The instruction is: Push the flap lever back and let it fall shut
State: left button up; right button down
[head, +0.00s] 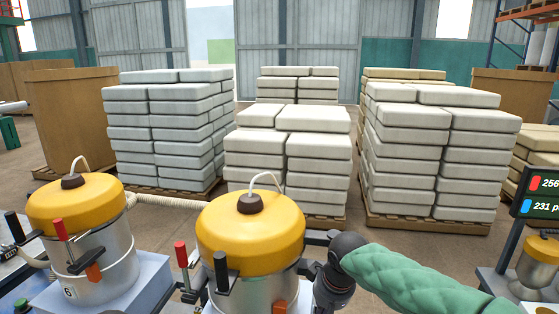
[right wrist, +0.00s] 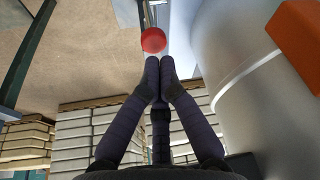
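A steel hopper with a yellow lid (head: 250,232) stands at bottom centre in the head view. A red-topped lever (head: 181,254) stands at its left, and an orange piece (head: 280,307) shows low on its front. My right gripper is at the hopper's right side, its fingers hidden in the head view. In the right wrist view its dark fingers (right wrist: 160,72) are together and look empty. A red knob (right wrist: 153,40) lies just beyond their tips; contact is unclear. I cannot tell whether it is a lever seen in the head view. My left gripper is not in view.
A second yellow-lidded hopper (head: 75,200) with a red-handled lever (head: 60,230) stands at left. Stacked white bags (head: 288,150) on pallets stand behind. A display (head: 540,195) is at the right edge. The steel hopper wall (right wrist: 235,75) is close beside the right gripper.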

jog(key=shift+r+p, duration=1.45)
jog(key=shift+r, duration=0.4)
